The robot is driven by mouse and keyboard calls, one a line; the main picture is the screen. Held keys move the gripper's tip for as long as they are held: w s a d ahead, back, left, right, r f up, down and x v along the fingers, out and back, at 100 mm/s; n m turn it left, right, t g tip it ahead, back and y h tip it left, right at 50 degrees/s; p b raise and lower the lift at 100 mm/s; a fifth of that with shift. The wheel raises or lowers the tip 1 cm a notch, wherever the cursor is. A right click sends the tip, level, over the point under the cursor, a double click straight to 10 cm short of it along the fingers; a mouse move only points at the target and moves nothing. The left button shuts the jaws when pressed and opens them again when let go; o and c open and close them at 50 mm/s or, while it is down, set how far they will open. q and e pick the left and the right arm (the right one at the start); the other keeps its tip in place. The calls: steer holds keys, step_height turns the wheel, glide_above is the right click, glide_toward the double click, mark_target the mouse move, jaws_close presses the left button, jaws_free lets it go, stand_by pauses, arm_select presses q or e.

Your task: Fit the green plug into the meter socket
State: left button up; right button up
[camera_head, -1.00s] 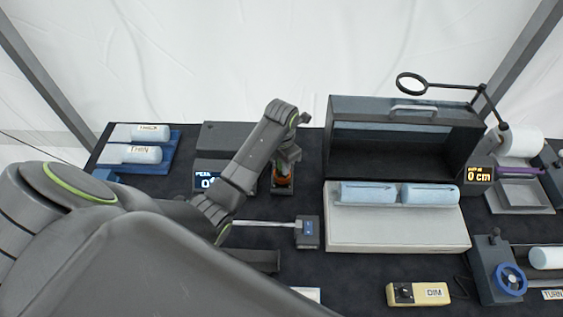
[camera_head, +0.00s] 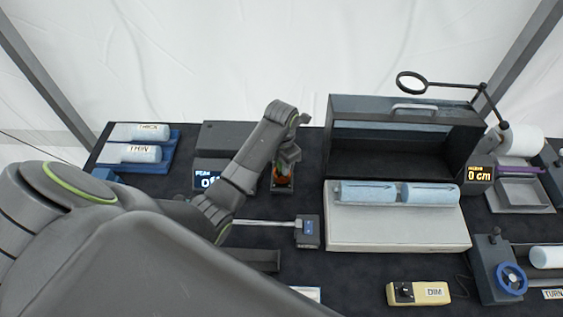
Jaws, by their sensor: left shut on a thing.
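My left gripper (camera_head: 287,155) is shut over a small dark block with an orange part (camera_head: 284,181), left of the long case. What it grips is mostly hidden by the fingers; a trace of green shows at the fingertips, which I take for the green plug. I cannot tell whether the plug touches the block or is in it. A dark meter box with a lit "PEAK" display (camera_head: 207,179) stands to the left, partly behind my left arm. I cannot make out its socket for certain. My right gripper is not in view.
A dark open-fronted case (camera_head: 400,107) stands right of the gripper, behind a pale platform (camera_head: 400,236) with two blue rolls. A rod with a dark block (camera_head: 308,232) lies in front. A yellow dimmer box (camera_head: 418,294) is nearer. A blue tray (camera_head: 172,153) is far left.

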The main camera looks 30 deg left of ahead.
arm_select(q)
steer(key=shift+f, duration=0.85)
steer(key=shift+r, duration=0.15)
steer(key=shift+r, duration=0.8)
steer(key=shift+f, duration=1)
stand_by(0.7)
steer(key=o, duration=1)
